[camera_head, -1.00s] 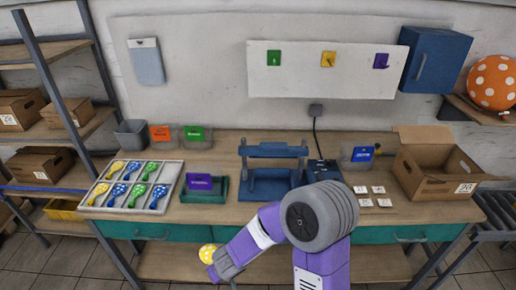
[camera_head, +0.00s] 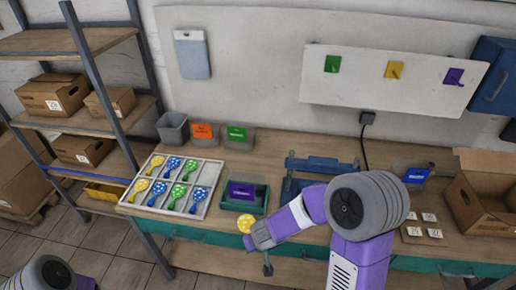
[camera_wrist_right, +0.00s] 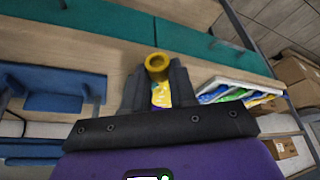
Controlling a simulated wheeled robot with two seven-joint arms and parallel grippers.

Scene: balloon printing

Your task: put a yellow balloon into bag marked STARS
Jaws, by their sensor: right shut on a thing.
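My right gripper (camera_head: 250,238) is shut on a yellow balloon (camera_head: 246,222) with pale spots, in front of the bench edge in the head view. In the right wrist view the balloon's yellow ring-shaped end (camera_wrist_right: 157,66) shows between the fingers. A purple label (camera_head: 242,189) sits in the green tray (camera_head: 262,201). I cannot read STARS on any label. My left gripper is out of view; only part of that arm shows at bottom left.
A white divided tray (camera_head: 151,208) holds several yellow, blue and green balloons. A blue stand (camera_head: 320,166) is mid-bench, with an open cardboard box (camera_head: 482,203) at right. A grey bin (camera_head: 173,127) stands at the back left. Shelving with boxes is at far left.

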